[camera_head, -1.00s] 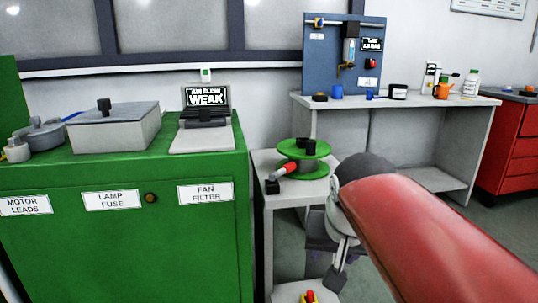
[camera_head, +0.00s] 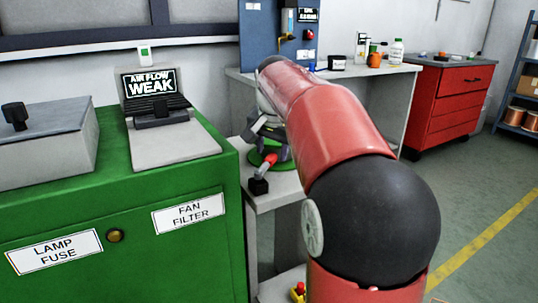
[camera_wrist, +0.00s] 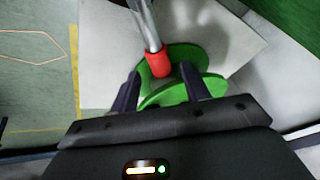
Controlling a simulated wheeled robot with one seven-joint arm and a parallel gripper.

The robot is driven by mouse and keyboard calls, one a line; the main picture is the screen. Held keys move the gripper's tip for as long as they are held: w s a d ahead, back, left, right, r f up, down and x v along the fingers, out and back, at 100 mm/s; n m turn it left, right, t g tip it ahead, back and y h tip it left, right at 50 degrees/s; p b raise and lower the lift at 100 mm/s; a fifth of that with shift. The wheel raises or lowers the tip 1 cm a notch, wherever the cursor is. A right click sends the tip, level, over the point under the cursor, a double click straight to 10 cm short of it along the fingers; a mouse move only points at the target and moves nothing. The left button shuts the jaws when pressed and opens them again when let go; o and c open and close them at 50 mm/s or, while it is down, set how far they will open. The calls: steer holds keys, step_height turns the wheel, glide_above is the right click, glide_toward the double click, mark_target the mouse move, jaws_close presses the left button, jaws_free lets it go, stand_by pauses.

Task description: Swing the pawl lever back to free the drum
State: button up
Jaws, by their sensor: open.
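The green drum (camera_head: 283,164) sits on the small grey table beside the green cabinet and is mostly hidden by my arm in the head view. The pawl lever's red grip (camera_head: 267,164) shows at the drum's left, with a black block (camera_head: 258,186) at the table edge. My gripper (camera_head: 262,132) is over the drum. In the wrist view, my open gripper (camera_wrist: 160,70) points at the green drum (camera_wrist: 182,88). The red grip (camera_wrist: 158,62) and its grey rod (camera_wrist: 144,25) show between and beyond the fingertips. I cannot tell whether a finger touches it.
The green cabinet (camera_head: 190,250) stands close on the left, with a display reading "AIR FLOW WEAK" (camera_head: 152,83). A grey bench (camera_head: 395,85) with bottles and cups stands behind my arm. A red drawer cabinet (camera_head: 450,105) is at the right.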

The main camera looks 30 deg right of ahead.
steer(key=shift+x, duration=1.15)
steer(key=shift+c, duration=0.2)
steer(key=c, duration=0.9)
steer(key=shift+c, duration=0.2)
